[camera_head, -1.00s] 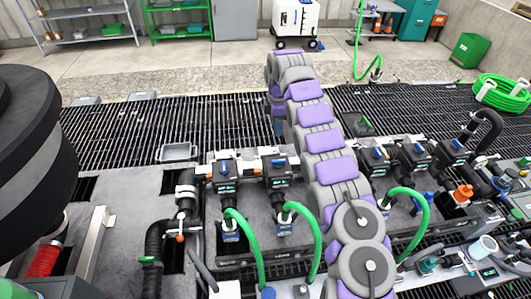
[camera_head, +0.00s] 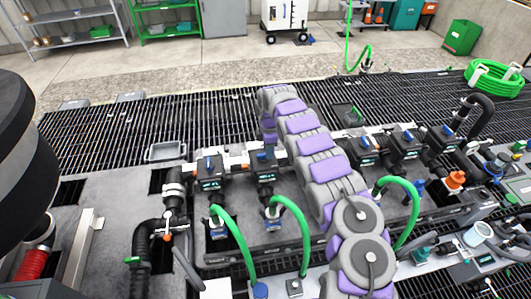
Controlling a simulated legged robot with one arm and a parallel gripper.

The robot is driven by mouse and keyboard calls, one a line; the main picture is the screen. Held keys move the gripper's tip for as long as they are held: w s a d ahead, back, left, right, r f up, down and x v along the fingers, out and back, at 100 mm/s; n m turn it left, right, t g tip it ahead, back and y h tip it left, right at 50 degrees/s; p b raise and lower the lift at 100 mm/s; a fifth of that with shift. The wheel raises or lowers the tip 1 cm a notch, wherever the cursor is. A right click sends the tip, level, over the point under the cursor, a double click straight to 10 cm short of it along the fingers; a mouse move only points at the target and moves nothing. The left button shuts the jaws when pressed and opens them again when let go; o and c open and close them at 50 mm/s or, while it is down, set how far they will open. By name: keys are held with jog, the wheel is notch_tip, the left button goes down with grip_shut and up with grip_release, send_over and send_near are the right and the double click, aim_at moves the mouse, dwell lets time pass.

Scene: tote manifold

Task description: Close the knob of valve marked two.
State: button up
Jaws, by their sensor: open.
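Several black valves with blue knobs stand in a row on the grey manifold bed; their number labels are too small to read. The leftmost valve (camera_head: 209,172) has a clear blue knob on top. The second valve from the left (camera_head: 266,178) stands beside it, a green hose near its foot. My arm reaches over the manifold and bends down at its far end. My gripper (camera_head: 269,143) is small there, open, just above or behind the second valve's top. I cannot tell whether it touches the knob. More valves (camera_head: 403,145) stand right of my arm.
Green hoses (camera_head: 293,212) arch up in front of the valves. A black elbow pipe (camera_head: 155,235) stands at left. A small grey tray (camera_head: 165,151) lies on the black grating (camera_head: 110,130) behind. A green hose coil (camera_head: 494,78) lies at far right.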

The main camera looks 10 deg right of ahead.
aim_at(260, 154)
jog(key=shift+d+f, duration=0.15)
jog(key=shift+f, duration=0.5)
jog(key=a, duration=0.3)
jog(key=shift+a, duration=0.4)
jog(key=shift+c, duration=0.3)
jog(key=d, duration=0.3)
jog(key=shift+d, duration=0.1)
jog(key=c, duration=0.6)
grip_shut()
jog(key=shift+a, duration=0.9)
